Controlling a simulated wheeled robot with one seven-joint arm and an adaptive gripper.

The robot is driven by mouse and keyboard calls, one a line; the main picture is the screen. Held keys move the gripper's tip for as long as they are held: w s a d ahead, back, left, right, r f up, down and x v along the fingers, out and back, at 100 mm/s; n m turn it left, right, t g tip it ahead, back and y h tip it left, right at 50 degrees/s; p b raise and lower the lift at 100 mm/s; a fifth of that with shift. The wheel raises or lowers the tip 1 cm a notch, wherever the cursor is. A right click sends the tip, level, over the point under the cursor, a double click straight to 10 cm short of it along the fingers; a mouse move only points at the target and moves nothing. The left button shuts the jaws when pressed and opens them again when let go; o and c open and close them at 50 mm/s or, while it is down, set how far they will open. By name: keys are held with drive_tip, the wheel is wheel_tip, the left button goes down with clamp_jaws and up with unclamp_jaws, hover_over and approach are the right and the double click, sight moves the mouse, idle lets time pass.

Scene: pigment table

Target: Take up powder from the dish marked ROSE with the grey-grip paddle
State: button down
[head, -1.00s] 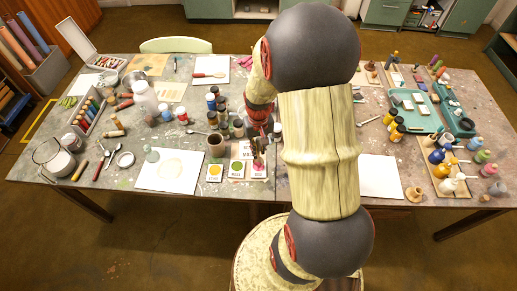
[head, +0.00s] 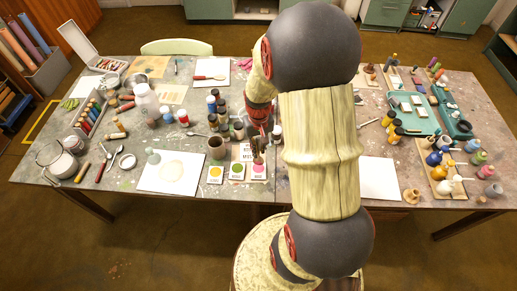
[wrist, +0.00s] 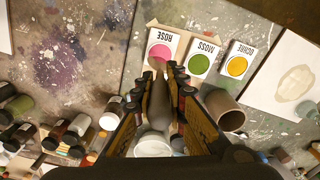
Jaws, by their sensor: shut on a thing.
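The dish marked ROSE (wrist: 158,50) is a white square with a pink round of powder, lying on the table near its front edge; it also shows in the head view (head: 259,170). My gripper (wrist: 162,85) is shut on the grey grip of the paddle (wrist: 158,108). The paddle points towards the ROSE dish, its tip at the near edge of the pink round in the wrist view. I cannot tell whether the tip touches the powder. In the head view my gripper (head: 258,146) hangs just behind the ROSE dish, and the paddle is hard to make out.
The MOSS dish (wrist: 200,62) with green and the OCHRE dish (wrist: 237,66) with yellow lie beside ROSE. A brown cup (wrist: 224,110) stands close to my gripper. Several dark jars (wrist: 66,132) stand on the other side. A stained white sheet (head: 172,172) lies to the left.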

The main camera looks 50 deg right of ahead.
sight(258, 138)
drive_tip(key=shift+r+p, duration=1.65)
drive_tip(key=shift+r, duration=0.7)
